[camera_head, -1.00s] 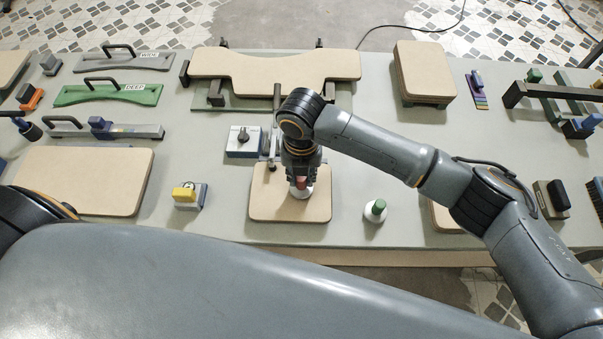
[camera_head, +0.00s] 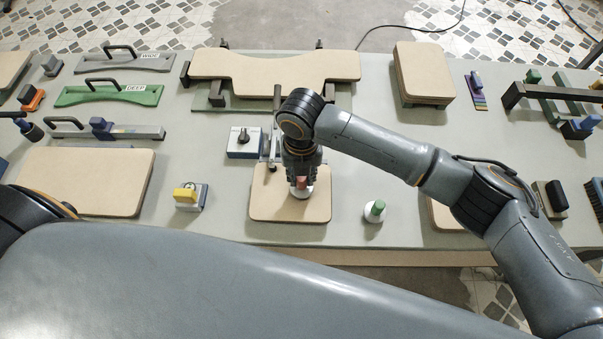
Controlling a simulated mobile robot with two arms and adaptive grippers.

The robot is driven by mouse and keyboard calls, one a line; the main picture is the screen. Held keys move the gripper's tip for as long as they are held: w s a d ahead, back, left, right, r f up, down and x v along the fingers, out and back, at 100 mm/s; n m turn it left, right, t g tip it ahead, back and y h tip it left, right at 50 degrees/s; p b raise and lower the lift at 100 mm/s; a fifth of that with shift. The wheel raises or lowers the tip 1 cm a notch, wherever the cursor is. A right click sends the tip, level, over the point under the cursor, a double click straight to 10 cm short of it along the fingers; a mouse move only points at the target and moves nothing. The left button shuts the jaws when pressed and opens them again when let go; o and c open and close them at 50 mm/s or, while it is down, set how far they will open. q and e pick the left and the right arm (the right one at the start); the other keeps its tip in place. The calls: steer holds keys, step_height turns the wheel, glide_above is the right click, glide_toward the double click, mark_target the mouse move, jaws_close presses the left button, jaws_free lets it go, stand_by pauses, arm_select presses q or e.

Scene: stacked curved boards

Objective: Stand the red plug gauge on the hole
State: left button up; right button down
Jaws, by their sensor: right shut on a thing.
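The red plug gauge (camera_head: 302,187) has a red grip and a white round lower part. My right gripper (camera_head: 301,180) points down and is shut on its red grip. The gauge is over the small tan board (camera_head: 268,206) at the front middle of the table. Its white part looks at or just above the board's top; I cannot tell whether it touches. The hole is not visible; the gauge and gripper may cover it.
A green-topped white plug gauge (camera_head: 374,211) stands to the right of the board. A yellow-topped block (camera_head: 188,196) stands to the left. A grey box with a black knob (camera_head: 245,142) is behind the board. A large tan board (camera_head: 88,180) lies at left.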

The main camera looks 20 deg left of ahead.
steer(key=shift+f, duration=0.35)
steer(key=shift+r, duration=0.1)
steer(key=shift+r, duration=0.25)
steer(key=shift+p, duration=0.3)
steer(key=shift+m+p, duration=0.4)
steer(key=shift+m, duration=0.3)
stand_by(0.6)
steer(key=shift+f, duration=0.35)
stand_by(0.4)
